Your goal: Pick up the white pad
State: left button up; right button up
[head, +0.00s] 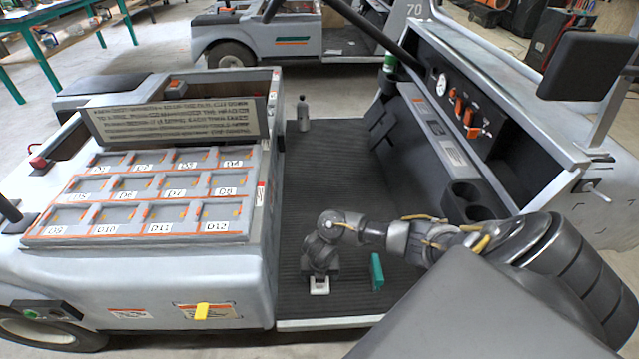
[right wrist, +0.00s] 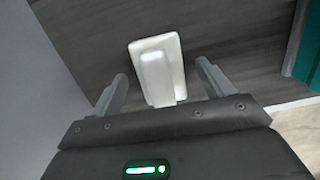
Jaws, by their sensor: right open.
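The white pad (head: 319,286) lies on the dark ribbed floor of the cart, near the floor's front edge. In the right wrist view the white pad (right wrist: 158,70) is a pale block with a raised smaller part on it. My right gripper (head: 319,275) reaches down right over the pad. Its two fingers (right wrist: 164,80) stand apart, one on each side of the pad, with gaps between them and it. Part of the pad is hidden by the gripper in the head view. My left gripper is not in view.
A green block (head: 377,272) stands on the floor just right of the pad. A grey compartment panel (head: 145,195) with labelled cells is at left. The dashboard (head: 480,120) and cup holders (head: 466,200) are at right. The floor (head: 325,170) behind is mostly clear.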

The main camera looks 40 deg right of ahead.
jog(key=c, duration=1.1)
